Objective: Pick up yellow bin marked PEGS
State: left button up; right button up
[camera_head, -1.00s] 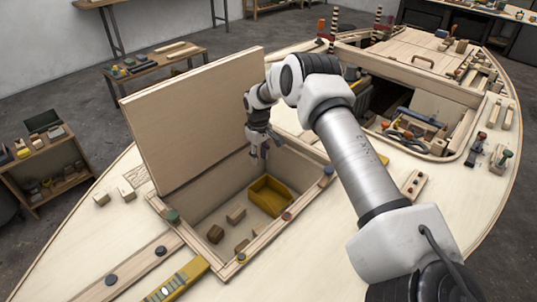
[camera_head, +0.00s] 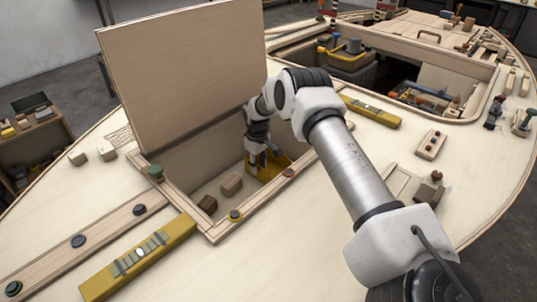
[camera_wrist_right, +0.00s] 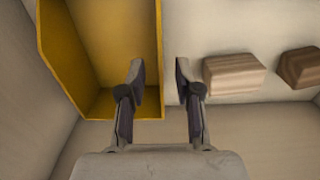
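The yellow bin (camera_head: 281,164) stands inside the open hatch, partly hidden by my right gripper. It also shows in the right wrist view (camera_wrist_right: 68,62), open at the top and seemingly empty. No PEGS marking is readable. My right gripper (camera_head: 262,166) reaches down into the hatch at the bin. In the wrist view its two fingers (camera_wrist_right: 160,68) are spread on either side of the bin's right wall, one over the bin's inside and one outside. The wall is not visibly clamped. My left gripper is out of view.
Wooden blocks (camera_head: 231,184) lie on the hatch floor beside the bin. The raised hatch lid (camera_head: 185,75) stands behind the opening. A yellow spirit level (camera_head: 138,259) lies on the deck in front. A second hatch with tools (camera_head: 425,97) is at the back right.

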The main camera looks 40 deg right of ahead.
aim_at(258, 179)
notch_tip(258, 179, down, 4)
jog(key=shift+w+f, duration=0.1)
jog(key=shift+a, duration=0.1)
grip_shut()
